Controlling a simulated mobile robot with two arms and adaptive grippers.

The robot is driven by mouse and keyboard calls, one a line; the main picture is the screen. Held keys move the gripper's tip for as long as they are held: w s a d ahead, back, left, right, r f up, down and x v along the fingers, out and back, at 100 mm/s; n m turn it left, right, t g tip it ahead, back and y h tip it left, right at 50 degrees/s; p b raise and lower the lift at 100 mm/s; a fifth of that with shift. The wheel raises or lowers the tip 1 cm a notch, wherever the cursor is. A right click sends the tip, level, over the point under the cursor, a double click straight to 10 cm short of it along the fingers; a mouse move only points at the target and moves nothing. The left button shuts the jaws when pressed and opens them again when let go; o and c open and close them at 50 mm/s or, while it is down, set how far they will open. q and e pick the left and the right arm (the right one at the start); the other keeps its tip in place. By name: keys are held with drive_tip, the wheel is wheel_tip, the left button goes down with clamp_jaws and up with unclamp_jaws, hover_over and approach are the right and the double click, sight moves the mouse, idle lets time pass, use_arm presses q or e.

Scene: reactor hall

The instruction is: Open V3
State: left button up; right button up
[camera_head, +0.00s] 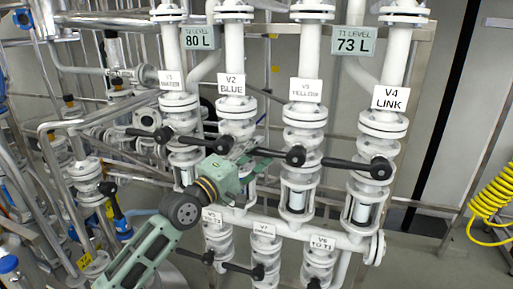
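The V3 valve, with its white V3 YELLOW label (306,90), is the third from the left in the upper row of white valves. Its black lever has a round hub (296,157) and points left, roughly level. My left gripper (262,160), green, reaches in from the lower left. Its fingers are at the left part of the V3 lever and overlap it in the view. I cannot tell whether they touch or close on it. The lever's left end is partly hidden by the fingers. My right gripper is not in view.
V2 (231,84) with its lever hub (223,145) is to the left, and V4 (390,98) with its lever hub (380,168) to the right. A lower valve row, including V7 (264,230), lies below. A yellow coiled hose (492,200) hangs at the right.

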use_arm(q)
drive_tip(key=shift+w+d, duration=0.1)
drive_tip(key=shift+w, duration=0.15)
clamp_jaws()
idle(0.5)
